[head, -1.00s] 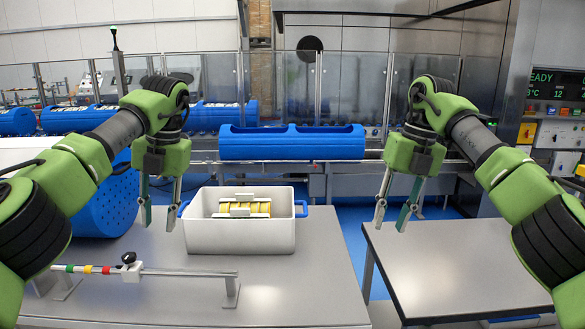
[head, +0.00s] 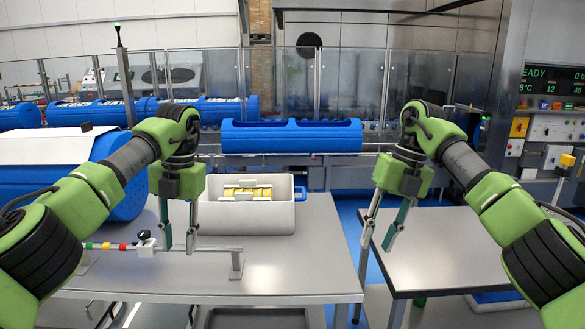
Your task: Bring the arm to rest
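My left gripper (head: 179,250) hangs fingers-down just left of the white tub, above the grey table, with its fingers apart and nothing between them. My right gripper (head: 374,248) hangs fingers-down over the gap between the two tables, its fingers also apart and empty. The white tub (head: 245,220) with blue handles stands on the left table (head: 285,262). It holds a yellow item with pale bars (head: 247,192). The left gripper covers part of the tub's left side.
A gauge rail (head: 190,248) with coloured bands stands at the table's front. A large blue drum (head: 40,185) is at left. An open blue carrier (head: 290,137) rests on the conveyor behind. The right table (head: 455,250) is bare.

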